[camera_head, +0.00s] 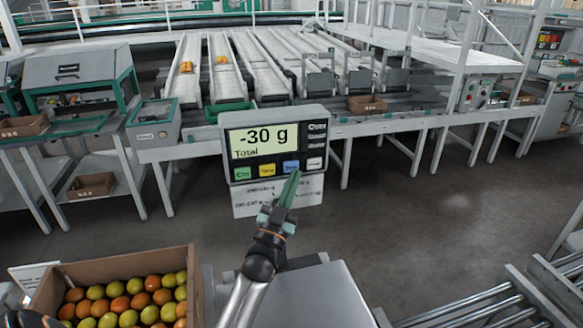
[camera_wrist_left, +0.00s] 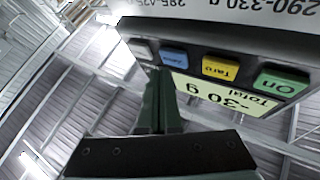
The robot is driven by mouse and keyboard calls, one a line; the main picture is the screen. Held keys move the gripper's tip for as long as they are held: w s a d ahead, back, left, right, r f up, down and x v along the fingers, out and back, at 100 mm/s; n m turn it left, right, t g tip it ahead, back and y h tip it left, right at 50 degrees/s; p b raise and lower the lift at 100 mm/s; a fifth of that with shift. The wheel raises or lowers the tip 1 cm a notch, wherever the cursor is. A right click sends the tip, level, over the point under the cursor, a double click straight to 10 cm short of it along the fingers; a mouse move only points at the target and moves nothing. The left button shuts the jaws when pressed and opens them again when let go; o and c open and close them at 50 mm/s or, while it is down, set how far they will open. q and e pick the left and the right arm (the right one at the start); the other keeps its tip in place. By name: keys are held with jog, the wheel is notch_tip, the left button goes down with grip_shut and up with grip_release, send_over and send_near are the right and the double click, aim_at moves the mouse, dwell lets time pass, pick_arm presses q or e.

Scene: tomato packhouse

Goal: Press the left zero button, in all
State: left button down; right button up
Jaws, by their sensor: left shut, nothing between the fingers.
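The scale indicator (camera_head: 226,118) faces me; its display (camera_head: 262,140) reads "-30 g" and "Total". Below the display are a green On button (camera_head: 242,174), a yellow Tare button (camera_head: 267,170), a blue button (camera_head: 291,166) and a pale button (camera_head: 314,163). The wrist view shows the panel upside down, with the blue button (camera_wrist_left: 174,57) beside the yellow one (camera_wrist_left: 220,67). My left gripper (camera_head: 293,175) is shut and empty, its green fingertips just in front of and below the blue button. I cannot tell whether they touch it. My right gripper is not in view.
A printed card (camera_head: 250,201) hangs below the indicator. A box of tomatoes (camera_head: 196,275) stands at the lower left, and a roller conveyor (camera_head: 480,312) lies at the lower right. Sorting lanes (camera_head: 270,62) fill the back.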

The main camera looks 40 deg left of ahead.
pick_arm(q)
jog(key=shift+w+a, duration=0.1)
dwell(0.5)
jog(key=shift+w+a, duration=0.2)
jog(key=shift+a, duration=0.05)
jog(key=shift+w+a, duration=0.25)
jog(key=shift+a, duration=0.05)
dwell(0.8)
jog(key=shift+s+d, duration=0.55)
jog(key=shift+d, duration=0.1)
